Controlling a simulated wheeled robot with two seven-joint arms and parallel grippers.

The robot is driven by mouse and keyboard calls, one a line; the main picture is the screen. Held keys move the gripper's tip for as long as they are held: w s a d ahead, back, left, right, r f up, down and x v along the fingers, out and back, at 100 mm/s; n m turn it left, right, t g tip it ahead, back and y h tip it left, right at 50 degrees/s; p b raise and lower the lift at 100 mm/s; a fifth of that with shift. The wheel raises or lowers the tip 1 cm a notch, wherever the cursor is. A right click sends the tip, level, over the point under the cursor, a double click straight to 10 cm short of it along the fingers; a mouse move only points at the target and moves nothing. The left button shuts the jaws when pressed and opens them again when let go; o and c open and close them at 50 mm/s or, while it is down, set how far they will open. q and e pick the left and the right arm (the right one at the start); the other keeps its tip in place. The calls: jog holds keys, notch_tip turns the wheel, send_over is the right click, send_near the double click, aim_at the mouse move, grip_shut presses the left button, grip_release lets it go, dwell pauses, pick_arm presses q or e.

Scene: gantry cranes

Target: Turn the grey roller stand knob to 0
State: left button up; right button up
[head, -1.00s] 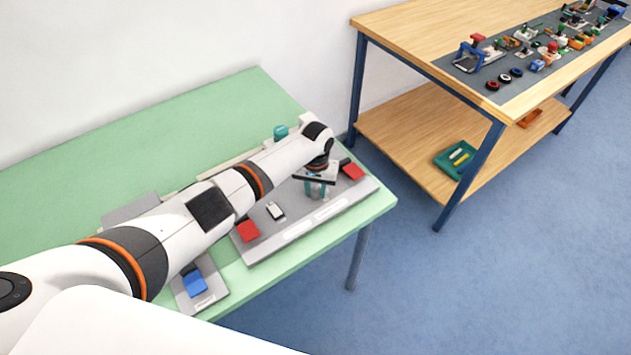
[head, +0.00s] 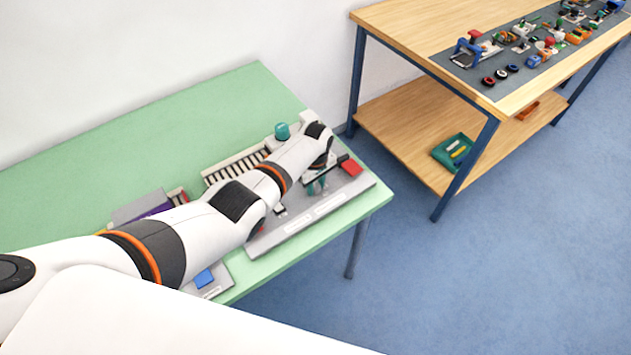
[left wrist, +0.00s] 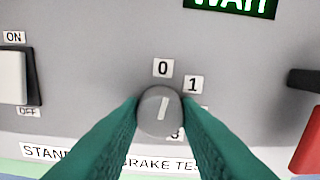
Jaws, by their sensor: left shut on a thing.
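The grey knob (left wrist: 160,112) of the roller stand sits on the grey panel (left wrist: 90,75) in the left wrist view. Its light pointer line points up, close to the 0 label (left wrist: 163,67); the 1 label (left wrist: 193,84) is to the right. Other dial labels are partly hidden by the knob and fingers. My left gripper (left wrist: 162,106) is shut on the knob, one green finger on each side. In the head view the left gripper (head: 317,186) is over the panel's right part, and the knob is hidden there. My right gripper is not in view.
An ON/OFF rocker switch (left wrist: 14,78) is left of the knob, and a green-lit display (left wrist: 235,5) is above. A red part (head: 352,167) stands at the panel's right. Rollers (head: 235,166) lie behind my arm. A wooden bench (head: 400,25) stands right, across a floor gap.

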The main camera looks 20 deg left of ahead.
aim_at(315, 185)
pick_arm(q)
jog(key=shift+w+r+n, duration=0.1)
jog(key=shift+r+n, duration=0.05)
jog(key=shift+n, duration=0.85)
jog(key=shift+a, duration=0.1)
jog(key=o, duration=1)
jog(key=shift+r+p, duration=0.45)
notch_tip(315, 185, up, 4)
jog(key=shift+r+p, duration=0.1)
jog(key=shift+p, duration=0.55)
notch_tip(315, 185, up, 7)
jog(key=shift+f, duration=0.1)
